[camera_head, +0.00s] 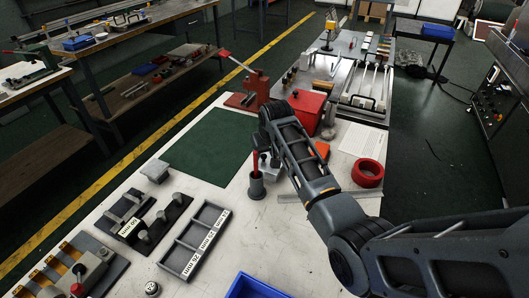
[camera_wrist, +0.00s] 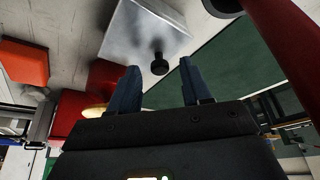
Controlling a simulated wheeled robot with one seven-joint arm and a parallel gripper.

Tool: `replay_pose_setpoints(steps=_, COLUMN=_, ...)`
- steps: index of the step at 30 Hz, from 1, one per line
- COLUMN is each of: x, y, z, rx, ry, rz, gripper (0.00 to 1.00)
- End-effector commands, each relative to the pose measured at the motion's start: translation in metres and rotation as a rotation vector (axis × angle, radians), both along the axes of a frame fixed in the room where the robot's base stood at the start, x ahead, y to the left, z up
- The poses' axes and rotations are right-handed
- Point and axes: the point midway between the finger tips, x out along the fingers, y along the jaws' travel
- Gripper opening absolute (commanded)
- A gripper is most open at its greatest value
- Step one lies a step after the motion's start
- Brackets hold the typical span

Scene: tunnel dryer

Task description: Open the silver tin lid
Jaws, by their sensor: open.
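The silver tin (camera_wrist: 140,28) is a pale metal box with a black knob (camera_wrist: 160,64) on its lid, at the top middle of the wrist view. The lid looks seated on the tin. My gripper (camera_wrist: 159,65) is open, with the knob between its two blue-grey fingertips in the picture. I cannot tell whether the fingers reach down around the knob. In the head view, the tin (camera_head: 269,171) is partly hidden by my arm, beside a dark cup; my fingers are not clearly seen there.
The dark cup (camera_head: 256,188) holding a red-handled tool (camera_head: 255,163) stands close left of the tin. Near it are a red box (camera_head: 307,110), red tape roll (camera_head: 367,173), orange piece (camera_head: 322,149) and green mat (camera_head: 203,147). A divided tray (camera_head: 180,257) lies in front.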

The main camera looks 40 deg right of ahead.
Motion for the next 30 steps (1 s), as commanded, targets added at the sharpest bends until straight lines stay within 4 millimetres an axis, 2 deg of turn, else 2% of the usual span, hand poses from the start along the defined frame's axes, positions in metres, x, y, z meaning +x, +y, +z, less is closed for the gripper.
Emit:
replay_pose_setpoints(steps=9, x=0.001, y=-0.0005, z=-0.003, rx=0.0, ry=-0.001, rz=0.0, gripper=0.48)
replay_pose_setpoints(steps=24, x=0.0009, y=-0.0004, z=-0.0029, rx=0.0, ry=0.0, rz=0.0, gripper=0.01)
replay_pose_setpoints(steps=30, x=0.0008, y=-0.0005, z=-0.003, rx=0.0, ry=0.0, rz=0.0, gripper=0.0)
